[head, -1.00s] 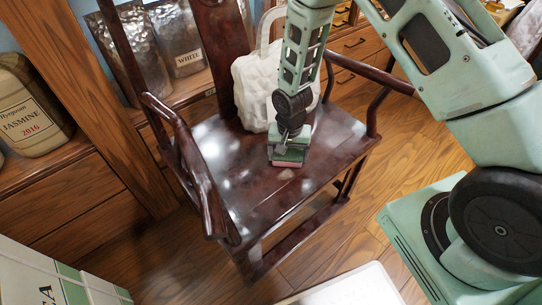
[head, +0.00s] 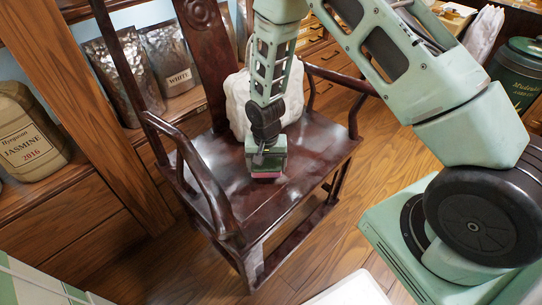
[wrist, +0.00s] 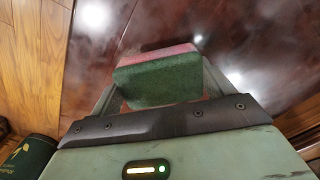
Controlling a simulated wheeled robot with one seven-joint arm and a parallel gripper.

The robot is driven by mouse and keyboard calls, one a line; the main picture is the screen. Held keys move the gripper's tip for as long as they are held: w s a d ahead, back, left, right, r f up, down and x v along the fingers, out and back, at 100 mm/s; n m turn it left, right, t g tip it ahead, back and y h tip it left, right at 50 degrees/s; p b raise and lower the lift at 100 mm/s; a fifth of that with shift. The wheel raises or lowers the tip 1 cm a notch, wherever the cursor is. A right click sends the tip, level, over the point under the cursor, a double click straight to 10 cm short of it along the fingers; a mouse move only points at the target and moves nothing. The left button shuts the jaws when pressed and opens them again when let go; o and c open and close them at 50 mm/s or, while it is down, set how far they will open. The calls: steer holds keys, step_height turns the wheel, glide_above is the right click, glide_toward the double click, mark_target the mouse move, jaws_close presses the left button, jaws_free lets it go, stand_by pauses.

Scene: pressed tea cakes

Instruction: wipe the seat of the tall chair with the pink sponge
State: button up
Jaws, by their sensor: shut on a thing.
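The tall chair is dark red-brown polished wood with curved arms. Its seat (head: 312,147) shines, with pale patches that may be smears or reflections; the seat (wrist: 215,22) also fills much of the wrist view. My gripper (head: 266,164) points down over the middle of the seat, near its front. It is shut on the pink sponge (head: 265,175), which has a green layer. The sponge (wrist: 160,78) sits between both fingers in the wrist view. It appears at the seat surface; exact contact is hidden.
A white lumpy bag (head: 237,104) stands on the back of the seat, close behind my gripper. The chair's curved arm (head: 206,190) rises at the left. Shelves with a JASMINE canister (head: 32,140) and foil bags (head: 168,62) stand behind.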

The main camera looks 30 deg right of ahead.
mark_target(267, 163)
steer(key=shift+r+p, duration=1.6)
steer(key=shift+r, duration=0.8)
